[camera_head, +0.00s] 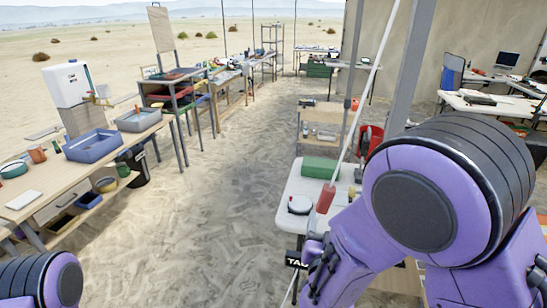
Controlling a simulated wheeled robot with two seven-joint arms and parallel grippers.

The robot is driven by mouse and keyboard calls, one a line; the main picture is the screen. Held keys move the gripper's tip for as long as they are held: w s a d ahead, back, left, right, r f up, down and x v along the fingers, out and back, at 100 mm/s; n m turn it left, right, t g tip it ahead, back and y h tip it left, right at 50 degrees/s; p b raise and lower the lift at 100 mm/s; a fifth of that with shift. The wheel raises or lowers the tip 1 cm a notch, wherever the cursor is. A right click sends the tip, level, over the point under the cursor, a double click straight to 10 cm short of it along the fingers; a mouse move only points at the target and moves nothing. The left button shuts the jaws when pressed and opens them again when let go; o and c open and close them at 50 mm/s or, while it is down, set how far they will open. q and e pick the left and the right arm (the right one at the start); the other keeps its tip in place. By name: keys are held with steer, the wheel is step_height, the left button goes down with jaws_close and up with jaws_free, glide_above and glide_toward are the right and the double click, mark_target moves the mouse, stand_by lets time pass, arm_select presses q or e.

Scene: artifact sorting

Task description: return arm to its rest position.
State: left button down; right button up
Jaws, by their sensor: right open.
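My right arm, purple with black joints, fills the lower right of the head view, bent with its elbow high and close to the camera. My right gripper (317,266) is small and dark at the arm's lower left end, beside the front of the white table (278,214). It is open, and I see nothing held in it. Only a purple and black joint of my left arm shows at the bottom left corner; its gripper is out of view.
A green box (320,168) and a round white object (299,205) are on the white table. A wooden bench (52,183) with blue basin (93,146) stands left. The sandy aisle (235,190) between is clear.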

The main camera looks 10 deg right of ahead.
steer(key=s+d+f+g+y+b, duration=0.1)
steer(key=s+f+g+b, duration=0.2)
steer(key=f, duration=0.6)
steer(key=s+d+f+g+y+b, duration=0.15)
steer(key=s+f, duration=0.25)
steer(key=f, duration=0.6)
steer(key=s+d+f+g+y+b, duration=0.15)
steer(key=s+f+g, duration=0.25)
steer(key=f, duration=0.5)
steer(key=s+d+f+g+b, duration=0.3)
steer(key=s+f+g, duration=0.2)
steer(key=s+f, duration=0.9)
steer(key=s, duration=0.3)
steer(key=shift+s+d, duration=0.15)
steer(key=shift+d, duration=0.05)
